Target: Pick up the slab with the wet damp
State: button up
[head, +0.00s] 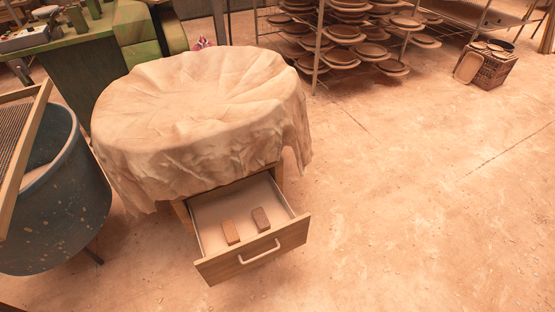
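Two small slabs lie apart in an open drawer (205,215) under a cloth-covered round table. The left slab (230,232) is a lighter reddish brown. The right slab (261,219) is a darker, duller brown, at least on its top. Whether that darker tone is wetness I cannot tell for sure at this size. Both lie flat on the drawer's pale floor. My gripper is not in view, and nothing holds either slab.
The drawer's wooden front has a pale handle (259,252). A draped cloth (200,105) hangs over the table above. A blue-grey tub (55,200) stands at left. Racks of plates (345,35) and a wicker basket (490,70) stand behind. The floor (420,200) at right is clear.

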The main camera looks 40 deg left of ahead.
aim_at(262, 224)
jog(key=u, duration=0.55)
jog(key=i, duration=0.75)
jog(key=u, duration=0.85)
jog(key=i, duration=0.45)
jog(key=u, duration=0.25)
